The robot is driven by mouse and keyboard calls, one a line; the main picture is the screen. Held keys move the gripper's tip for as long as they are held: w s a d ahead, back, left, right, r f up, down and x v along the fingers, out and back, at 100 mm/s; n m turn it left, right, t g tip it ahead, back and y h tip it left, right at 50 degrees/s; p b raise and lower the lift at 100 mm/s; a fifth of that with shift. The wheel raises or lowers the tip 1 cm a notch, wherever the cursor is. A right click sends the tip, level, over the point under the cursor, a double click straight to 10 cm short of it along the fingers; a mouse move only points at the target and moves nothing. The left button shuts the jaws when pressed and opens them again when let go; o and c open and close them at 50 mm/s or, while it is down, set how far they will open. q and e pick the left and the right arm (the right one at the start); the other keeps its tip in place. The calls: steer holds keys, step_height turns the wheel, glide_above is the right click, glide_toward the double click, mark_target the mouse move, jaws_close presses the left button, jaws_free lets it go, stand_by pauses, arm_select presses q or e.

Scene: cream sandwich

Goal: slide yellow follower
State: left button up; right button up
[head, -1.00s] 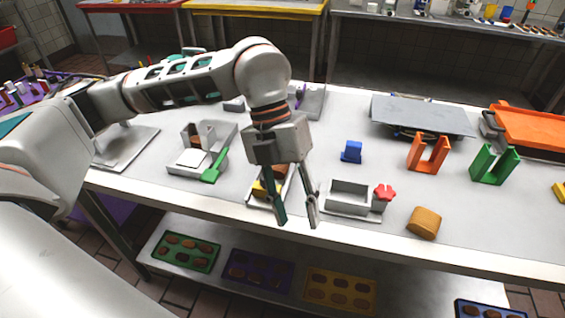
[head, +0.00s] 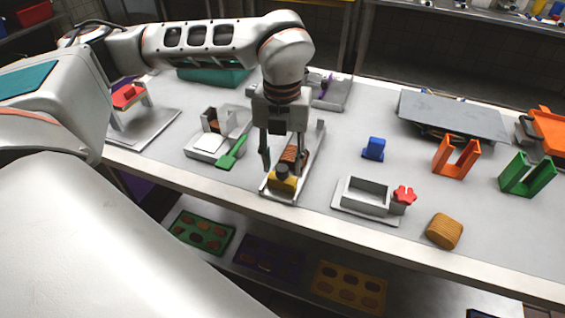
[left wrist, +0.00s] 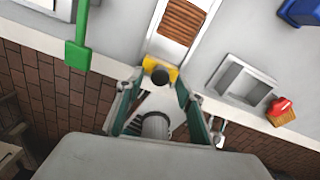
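The yellow follower (head: 283,184), a yellow block with a dark round knob, sits at the near end of a white channel (head: 267,193). Brown ridged biscuits (head: 292,157) lie in the channel behind it. My left gripper (head: 282,165) points down over the channel near the follower, its fingers apart. In the left wrist view the follower (left wrist: 161,72) shows between and just beyond the open fingertips (left wrist: 160,82), with the biscuits (left wrist: 181,21) further along. I cannot tell whether a finger touches the follower. My right gripper is not in view.
Left of the channel stands a white fixture with a green handle (head: 232,153). To its right are a white open box (head: 366,195) with a red knob (head: 404,195), a blue block (head: 373,148) and a ridged tan piece (head: 444,231). The table's front edge is close to the channel.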

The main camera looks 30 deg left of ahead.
arm_select(q)
steer(key=shift+f, duration=0.45)
jaws_close()
steer(key=w, duration=0.3)
steer(key=w+a, duration=0.1)
steer(key=w, duration=0.2)
steer(key=w+a+p, duration=0.1)
steer(key=w, duration=0.2)
steer(key=shift+w+a+r, duration=0.1)
steer(key=shift+w+r, duration=0.05)
steer(key=w, duration=0.2)
steer(key=w+a+p, duration=0.1)
steer(key=w, duration=0.2)
steer(key=shift+w+a, duration=0.15)
steer(key=shift+w, duration=0.15)
steer(key=shift+w+a, duration=0.15)
steer(key=shift+w, duration=0.45)
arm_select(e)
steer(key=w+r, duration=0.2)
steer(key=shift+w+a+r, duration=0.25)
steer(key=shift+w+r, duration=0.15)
arm_select(q)
steer(key=shift+s, duration=0.1)
